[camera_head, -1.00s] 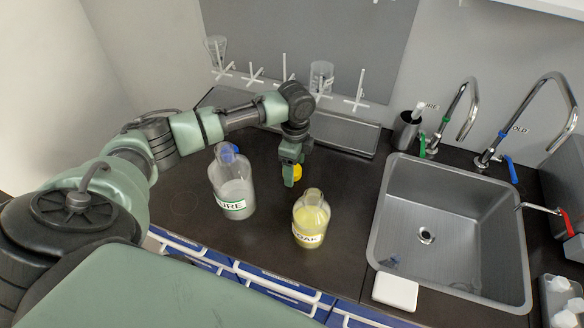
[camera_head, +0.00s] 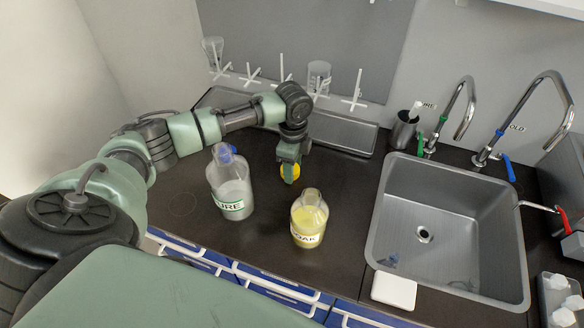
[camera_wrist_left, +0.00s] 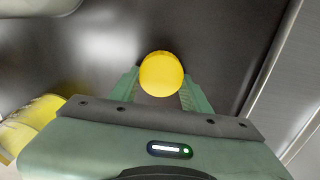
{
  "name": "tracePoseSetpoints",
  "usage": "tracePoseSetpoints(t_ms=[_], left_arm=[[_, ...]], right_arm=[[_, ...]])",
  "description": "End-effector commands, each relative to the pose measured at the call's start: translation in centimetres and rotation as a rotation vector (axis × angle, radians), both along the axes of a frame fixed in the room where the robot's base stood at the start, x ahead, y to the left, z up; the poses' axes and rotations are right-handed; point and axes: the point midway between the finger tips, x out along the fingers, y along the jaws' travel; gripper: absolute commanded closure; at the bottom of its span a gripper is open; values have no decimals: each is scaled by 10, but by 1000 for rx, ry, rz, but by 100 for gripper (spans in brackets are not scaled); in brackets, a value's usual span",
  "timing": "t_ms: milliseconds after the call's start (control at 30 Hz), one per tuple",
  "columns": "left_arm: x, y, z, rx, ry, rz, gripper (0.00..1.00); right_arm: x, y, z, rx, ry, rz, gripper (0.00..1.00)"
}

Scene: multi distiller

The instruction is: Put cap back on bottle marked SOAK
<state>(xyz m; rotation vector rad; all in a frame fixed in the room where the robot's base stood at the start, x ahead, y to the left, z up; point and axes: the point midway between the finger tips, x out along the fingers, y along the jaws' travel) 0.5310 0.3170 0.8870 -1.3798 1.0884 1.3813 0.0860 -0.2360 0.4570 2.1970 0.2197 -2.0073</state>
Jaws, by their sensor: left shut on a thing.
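The SOAK bottle (camera_head: 309,222) stands upright and uncapped on the dark counter in the head view, with yellow liquid inside. Part of it shows at the left edge of the left wrist view (camera_wrist_left: 38,125). My left gripper (camera_head: 290,172) is shut on the yellow cap (camera_wrist_left: 161,74) and holds it behind and slightly left of the bottle's open neck, apart from it. The cap also shows below the fingers in the head view (camera_head: 290,174). My right gripper is out of view.
A bottle marked PURE (camera_head: 231,186) with a blue cap stands left of the SOAK bottle. A sink (camera_head: 448,230) is to the right, with a white block (camera_head: 394,290) at its front left. A drying rack and metal tray (camera_head: 345,135) are behind.

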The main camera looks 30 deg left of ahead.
Motion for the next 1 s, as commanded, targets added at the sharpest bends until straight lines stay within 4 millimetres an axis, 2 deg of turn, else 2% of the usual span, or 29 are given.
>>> tracePoseSetpoints(t_ms=[167, 267, 500, 700, 800, 1000], left_arm=[[1, 0, 19, 0, -5, -1, 90], [2, 0, 40, -1, -6, 0, 90], [2, 0, 110, -1, -8, 0, 90], [2, -1, 160, -2, -6, -1, 90], [1, 0, 177, -1, -4, 0, 90], [1, 0, 194, -2, 0, 0, 90]], right_arm=[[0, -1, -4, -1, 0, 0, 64], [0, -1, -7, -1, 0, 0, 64], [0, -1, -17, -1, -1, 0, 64], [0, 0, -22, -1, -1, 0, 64], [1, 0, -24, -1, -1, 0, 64], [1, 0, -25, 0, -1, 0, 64]])
